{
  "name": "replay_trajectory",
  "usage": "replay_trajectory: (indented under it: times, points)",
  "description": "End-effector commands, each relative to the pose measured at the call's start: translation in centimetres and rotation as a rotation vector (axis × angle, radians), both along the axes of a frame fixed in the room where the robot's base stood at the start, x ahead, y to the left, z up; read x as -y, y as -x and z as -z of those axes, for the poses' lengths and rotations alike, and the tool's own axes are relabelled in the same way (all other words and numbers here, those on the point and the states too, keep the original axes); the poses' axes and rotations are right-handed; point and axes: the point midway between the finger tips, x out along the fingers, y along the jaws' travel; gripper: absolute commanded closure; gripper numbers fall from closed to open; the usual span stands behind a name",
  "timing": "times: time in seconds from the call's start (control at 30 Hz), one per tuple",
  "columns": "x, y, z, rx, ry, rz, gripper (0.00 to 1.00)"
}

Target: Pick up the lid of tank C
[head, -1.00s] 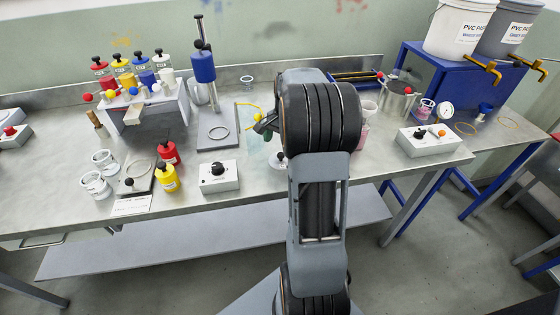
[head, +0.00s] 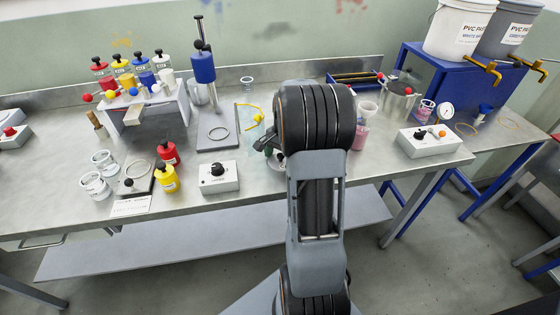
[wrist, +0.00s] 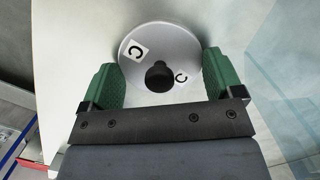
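In the wrist view the lid of tank C (wrist: 140,68) is a round pale grey disc with a black knob (wrist: 158,77) and white labels marked C. My gripper (wrist: 164,75) is open, with green fingers spread wide to the left and right of the knob. The knob stands between them with clear gaps, and the disc reaches about as far as the fingers. In the head view my gripper (head: 269,146) is low over the bench, mostly hidden behind my arm. The lid and tank C's body cannot be made out there.
A blue-headed press (head: 203,68) stands behind left. A pink-filled vessel (head: 360,138) is to the right.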

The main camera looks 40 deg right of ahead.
Motion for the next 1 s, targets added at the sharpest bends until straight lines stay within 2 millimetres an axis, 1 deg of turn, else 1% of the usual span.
replay_trajectory:
  times: [0.03, 0.2, 0.43, 0.57, 0.67, 0.77, 1.0]
  points:
    - [0.0, 0.0, 0.0, 0.000, 0.000, 0.000, 0.23]
    - [0.0, 0.0, 0.0, 0.000, 0.000, 0.000, 0.38]
    - [0.0, 0.0, -0.1, 0.001, 0.001, 0.000, 0.38]
    - [0.0, -0.1, -0.7, 0.003, 0.001, 0.000, 0.38]
    - [0.1, -0.1, -1.6, 0.003, 0.001, 0.000, 0.38]
    - [0.0, -0.1, -3.1, 0.003, 0.003, 0.000, 0.38]
    - [0.1, -0.1, -8.0, 0.003, 0.003, 0.000, 0.38]
